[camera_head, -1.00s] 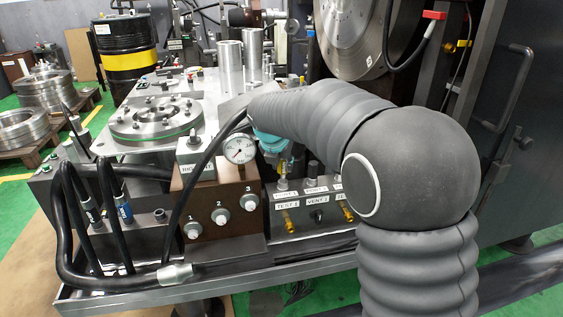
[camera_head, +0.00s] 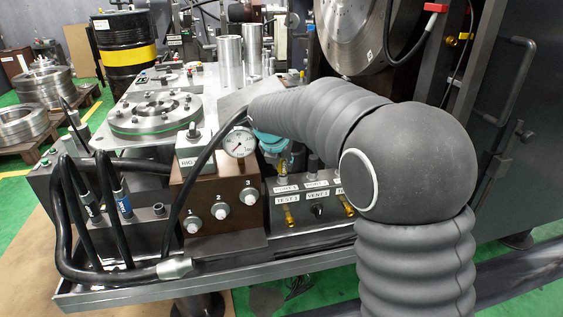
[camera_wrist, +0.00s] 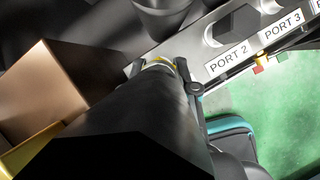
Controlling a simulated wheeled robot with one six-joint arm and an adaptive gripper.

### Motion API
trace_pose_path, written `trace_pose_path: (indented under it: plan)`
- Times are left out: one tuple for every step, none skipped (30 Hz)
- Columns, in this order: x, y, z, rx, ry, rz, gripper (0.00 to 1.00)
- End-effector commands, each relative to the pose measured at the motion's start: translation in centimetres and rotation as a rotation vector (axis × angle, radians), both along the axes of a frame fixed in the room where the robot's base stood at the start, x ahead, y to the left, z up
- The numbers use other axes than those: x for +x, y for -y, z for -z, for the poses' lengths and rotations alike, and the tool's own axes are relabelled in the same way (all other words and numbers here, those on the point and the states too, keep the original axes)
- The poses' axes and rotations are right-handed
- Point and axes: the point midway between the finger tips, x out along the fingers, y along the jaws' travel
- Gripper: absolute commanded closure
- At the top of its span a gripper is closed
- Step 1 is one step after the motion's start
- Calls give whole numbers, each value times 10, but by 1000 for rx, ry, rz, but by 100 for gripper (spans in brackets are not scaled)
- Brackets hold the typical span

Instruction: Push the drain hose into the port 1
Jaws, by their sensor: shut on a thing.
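The drain hose (camera_wrist: 140,112) is a thick dark cylinder filling the middle of the wrist view. My gripper (camera_wrist: 172,78) is shut on it; one dark fingertip shows at its right side, the other is mostly hidden. A yellowish ring shows at the hose's far end, at the plate edge left of the PORT 2 label (camera_wrist: 228,60). The port 1 opening is hidden, so I cannot tell whether the hose is in it. The arm hides the hose tip there.
A brown block (camera_head: 222,185) with numbered knobs and a pressure gauge (camera_head: 239,142) stands close left of the ports. Its brown side (camera_wrist: 42,92) is near the hose in the wrist view. Black hoses (camera_head: 72,215) loop at the left. A large disc (camera_head: 362,30) stands behind.

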Motion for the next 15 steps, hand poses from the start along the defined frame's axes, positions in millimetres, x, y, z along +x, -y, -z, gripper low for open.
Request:
trace_pose_path:
  plan:
    - [0,0,1,0,0,0,100]
    - [0,0,2,0,0,0,100]
    - [0,0,3,0,0,0,100]
    - [0,0,4,0,0,0,100]
    - [0,0,4,0,0,0,100]
    - [0,0,5,0,0,0,100]
    - [0,0,6,0,0,0,100]
    - [0,0,6,0,0,0,100]
    - [0,0,7,0,0,0,100]
    - [0,0,8,0,0,0,100]
    - [0,0,9,0,0,0,100]
    - [0,0,9,0,0,0,100]
    - [0,0,10,0,0,0,100]
    - [0,0,10,0,0,0,100]
    - [0,0,11,0,0,1,100]
